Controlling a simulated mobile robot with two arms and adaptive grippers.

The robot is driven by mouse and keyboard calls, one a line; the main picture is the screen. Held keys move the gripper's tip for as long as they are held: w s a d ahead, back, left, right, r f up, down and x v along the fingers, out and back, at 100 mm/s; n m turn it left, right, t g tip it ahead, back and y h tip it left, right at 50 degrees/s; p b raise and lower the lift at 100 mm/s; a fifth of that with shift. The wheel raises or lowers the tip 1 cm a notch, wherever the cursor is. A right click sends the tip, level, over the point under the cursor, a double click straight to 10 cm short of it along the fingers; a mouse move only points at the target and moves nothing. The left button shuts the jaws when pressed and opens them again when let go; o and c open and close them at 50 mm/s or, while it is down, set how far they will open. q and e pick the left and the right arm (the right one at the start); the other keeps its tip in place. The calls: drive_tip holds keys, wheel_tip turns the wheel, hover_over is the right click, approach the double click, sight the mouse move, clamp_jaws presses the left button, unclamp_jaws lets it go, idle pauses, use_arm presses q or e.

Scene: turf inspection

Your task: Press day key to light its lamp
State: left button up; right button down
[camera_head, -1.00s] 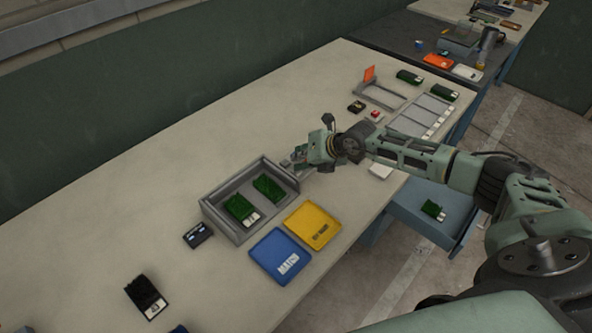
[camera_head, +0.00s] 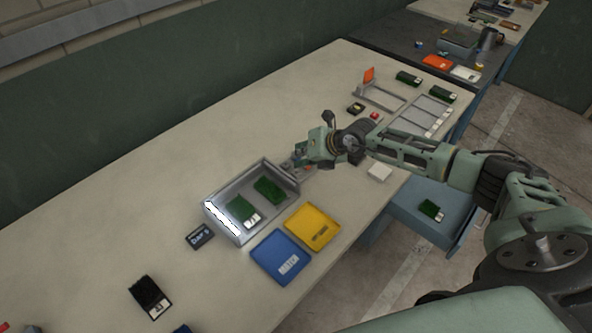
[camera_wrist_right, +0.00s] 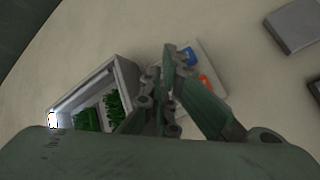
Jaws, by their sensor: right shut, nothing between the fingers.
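My right gripper (camera_head: 294,164) is shut and empty, at the right end of the grey light box (camera_head: 222,192). A pale panel with a blue key (camera_wrist_right: 184,54) and an orange key (camera_wrist_right: 205,84) shows beside the right fingers (camera_wrist_right: 165,75) in the wrist view. The fingertips are close to the blue key; contact cannot be made out. Key labels are not readable. A lamp strip (camera_head: 222,219) glows white along the box's left side. The small dark display (camera_head: 199,236) left of the box shows pale text that seems to start with DAY. My left gripper is not in view.
Two green turf samples (camera_head: 270,190) lie in the box. A blue tray (camera_head: 275,262) and a yellow tray (camera_head: 313,227) lie in front of it. A black-topped sample (camera_head: 149,296) lies at the lower left. The table behind the box is clear.

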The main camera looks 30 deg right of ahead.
wheel_tip(320, 180, up, 5)
drive_tip(key=p, duration=0.4)
drive_tip(key=shift+r, duration=0.1)
idle(0.3)
